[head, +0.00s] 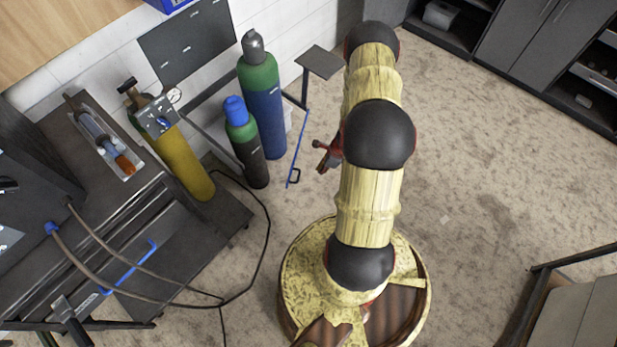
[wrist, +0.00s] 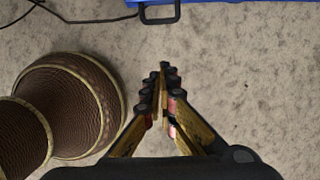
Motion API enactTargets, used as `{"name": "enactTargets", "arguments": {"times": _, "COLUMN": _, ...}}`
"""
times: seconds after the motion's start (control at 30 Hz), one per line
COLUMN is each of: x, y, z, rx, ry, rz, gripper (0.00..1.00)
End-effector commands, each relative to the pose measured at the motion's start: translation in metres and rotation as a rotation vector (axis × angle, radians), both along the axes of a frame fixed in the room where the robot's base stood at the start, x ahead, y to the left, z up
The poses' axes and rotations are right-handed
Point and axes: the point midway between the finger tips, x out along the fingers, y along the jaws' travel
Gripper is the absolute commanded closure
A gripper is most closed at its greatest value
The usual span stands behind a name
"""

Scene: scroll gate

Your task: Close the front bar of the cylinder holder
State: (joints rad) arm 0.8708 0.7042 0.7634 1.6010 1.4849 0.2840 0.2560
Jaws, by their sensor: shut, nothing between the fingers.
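The cylinder holder has a grey rail behind the cylinders and a post with a flat plate (head: 319,62) at its right end. Its blue front bar (head: 299,148) sticks out from near that post into the room, swung away from the cylinders. A black loop handle (head: 295,176) is at its free end; the handle also shows at the top of the wrist view (wrist: 160,13), with the blue bar (wrist: 225,2) along the edge. My gripper (head: 321,157) is right of the bar, apart from it and partly hidden by my arm. In the wrist view my gripper (wrist: 165,75) is shut and empty, below the handle.
A tall blue-green cylinder (head: 264,110) and a shorter dark one with a blue cap (head: 249,153) stand in the holder. A yellow cylinder (head: 184,165) stands by the bench at left. A black hose (head: 266,235) loops over the floor. Carpet at right is clear.

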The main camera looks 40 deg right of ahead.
Motion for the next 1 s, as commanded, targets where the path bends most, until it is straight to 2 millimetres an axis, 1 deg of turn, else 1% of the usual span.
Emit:
{"name": "enactTargets", "arguments": {"times": 0.17, "x": 0.005, "y": 0.006, "z": -0.027, "rx": 0.003, "ry": 0.001, "rz": 0.003, "gripper": 1.0}}
{"name": "enactTargets", "arguments": {"times": 0.4, "x": 0.017, "y": 0.013, "z": -0.073, "rx": 0.003, "ry": 0.0, "rz": 0.006, "gripper": 1.0}}
{"name": "enactTargets", "arguments": {"times": 0.53, "x": 0.023, "y": 0.017, "z": -0.096, "rx": 0.003, "ry": 0.0, "rz": 0.006, "gripper": 1.0}}
{"name": "enactTargets", "arguments": {"times": 0.63, "x": 0.038, "y": 0.024, "z": -0.097, "rx": 0.001, "ry": -0.003, "rz": 0.009, "gripper": 1.0}}
{"name": "enactTargets", "arguments": {"times": 0.8, "x": 0.052, "y": 0.033, "z": -0.1, "rx": 0.002, "ry": -0.001, "rz": 0.008, "gripper": 1.0}}
{"name": "enactTargets", "arguments": {"times": 1.0, "x": 0.056, "y": 0.036, "z": -0.1, "rx": 0.002, "ry": -0.001, "rz": 0.006, "gripper": 1.0}}
